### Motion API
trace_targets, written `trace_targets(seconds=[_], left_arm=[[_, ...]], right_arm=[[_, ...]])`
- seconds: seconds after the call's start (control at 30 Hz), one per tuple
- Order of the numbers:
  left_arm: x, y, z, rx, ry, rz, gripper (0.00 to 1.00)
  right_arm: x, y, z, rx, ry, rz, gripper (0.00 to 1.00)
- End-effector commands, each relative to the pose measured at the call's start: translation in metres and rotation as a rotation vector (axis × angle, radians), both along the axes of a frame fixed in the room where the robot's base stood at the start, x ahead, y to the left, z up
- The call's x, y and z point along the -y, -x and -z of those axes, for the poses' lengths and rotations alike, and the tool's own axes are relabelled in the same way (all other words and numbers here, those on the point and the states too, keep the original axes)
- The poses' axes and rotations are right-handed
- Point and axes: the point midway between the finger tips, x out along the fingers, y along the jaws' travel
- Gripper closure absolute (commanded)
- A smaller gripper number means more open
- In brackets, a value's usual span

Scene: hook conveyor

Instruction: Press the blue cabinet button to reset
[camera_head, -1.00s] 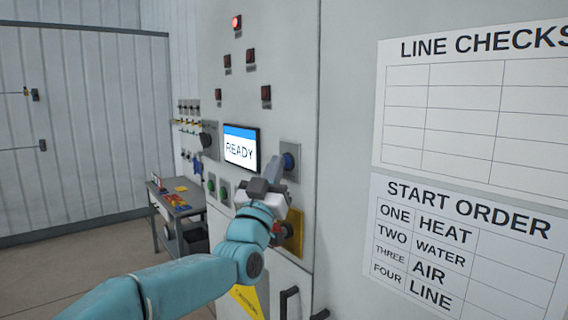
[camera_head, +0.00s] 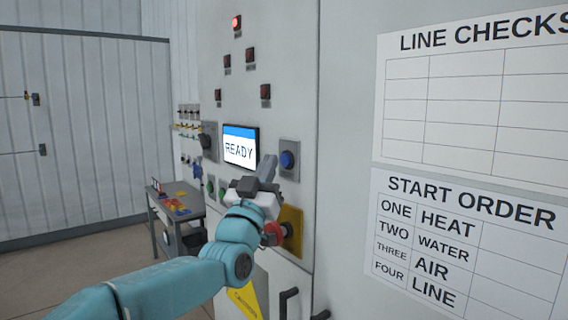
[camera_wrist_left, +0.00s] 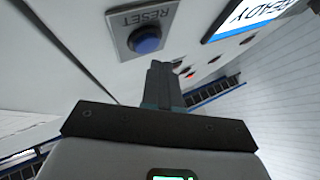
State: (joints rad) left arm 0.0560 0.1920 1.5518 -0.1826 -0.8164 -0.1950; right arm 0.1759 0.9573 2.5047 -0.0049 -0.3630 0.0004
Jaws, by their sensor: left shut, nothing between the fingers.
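The blue button (camera_head: 287,160) sits on a grey plate on the cabinet face, right of the screen. In the left wrist view the button (camera_wrist_left: 146,40) shows close, with the word RESET on its plate. My left gripper (camera_head: 268,168) is shut and empty. It is in front of the cabinet, just left of and slightly below the button in the head view. In the wrist view its closed fingers (camera_wrist_left: 160,75) appear below and right of the button, with a gap between them. My right gripper is not in view.
The screen (camera_head: 240,146) reads READY. A red knob (camera_head: 275,234) on a yellow plate (camera_head: 292,228) is below the gripper. Other lamps and switches cover the cabinet. A grey side table (camera_head: 178,205) stands to the left. Black handles (camera_head: 288,300) stick out low on the cabinet.

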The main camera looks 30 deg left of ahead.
Motion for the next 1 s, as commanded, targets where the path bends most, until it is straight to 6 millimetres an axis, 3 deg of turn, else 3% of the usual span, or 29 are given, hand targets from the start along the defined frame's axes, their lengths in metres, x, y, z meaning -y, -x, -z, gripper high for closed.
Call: trace_targets(seconds=[0.1, 0.4, 1.0], left_arm=[[-0.005, 0.012, 0.005, 0.002, 0.001, -0.002, 1.00], [-0.016, 0.038, 0.003, 0.003, 0.000, -0.002, 1.00], [-0.018, 0.044, 0.000, 0.000, 0.001, -0.001, 1.00]], right_arm=[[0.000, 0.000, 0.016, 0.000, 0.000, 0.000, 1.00], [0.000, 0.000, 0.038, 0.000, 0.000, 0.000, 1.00], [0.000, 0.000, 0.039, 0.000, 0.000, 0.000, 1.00]])
